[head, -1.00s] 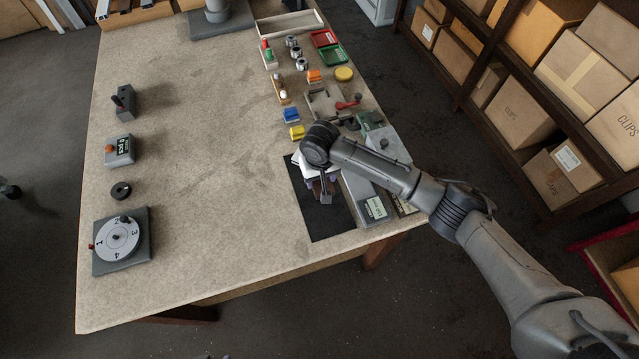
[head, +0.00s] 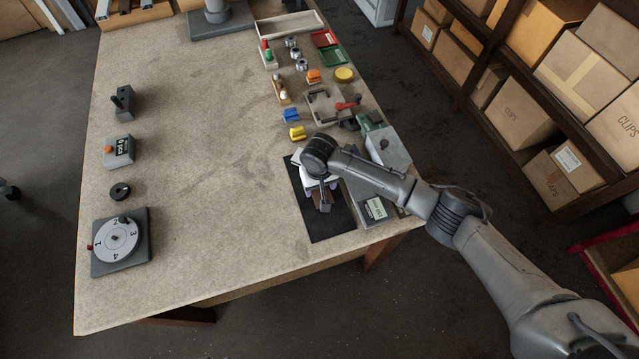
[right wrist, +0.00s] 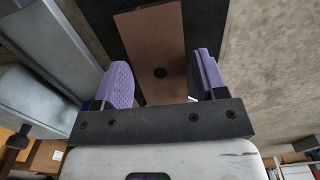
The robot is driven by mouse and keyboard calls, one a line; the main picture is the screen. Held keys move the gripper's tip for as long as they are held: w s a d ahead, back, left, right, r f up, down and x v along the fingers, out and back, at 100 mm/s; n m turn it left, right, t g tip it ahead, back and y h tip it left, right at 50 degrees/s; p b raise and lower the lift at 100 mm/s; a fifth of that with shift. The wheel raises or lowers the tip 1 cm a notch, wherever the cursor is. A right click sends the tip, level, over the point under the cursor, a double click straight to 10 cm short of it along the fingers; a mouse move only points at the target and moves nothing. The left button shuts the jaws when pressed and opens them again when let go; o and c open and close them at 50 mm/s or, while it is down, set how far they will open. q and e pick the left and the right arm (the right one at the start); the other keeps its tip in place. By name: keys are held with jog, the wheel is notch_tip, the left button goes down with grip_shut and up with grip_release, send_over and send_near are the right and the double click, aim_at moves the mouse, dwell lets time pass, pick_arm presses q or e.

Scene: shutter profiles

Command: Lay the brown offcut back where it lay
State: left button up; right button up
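The brown offcut (right wrist: 150,50) shows in the right wrist view as a flat brown strip with a dark round spot, over the black mat (head: 318,228). My right gripper (right wrist: 163,78) has its two purple fingers apart, one on each side of the strip. A gap shows between the strip and the right-hand finger; on the left the strip comes close to the finger, and I cannot tell whether they touch. In the head view my right gripper (head: 323,200) is low over the mat, and little of the offcut shows beneath it. My left gripper is not in view.
A numbered dial (head: 116,238) sits at the left edge. The table's middle is clear.

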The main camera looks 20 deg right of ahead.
jog(key=shift+o, duration=1.4)
notch_tip(320, 180, up, 12)
jog(key=p, duration=0.1)
jog(key=shift+r, duration=0.2)
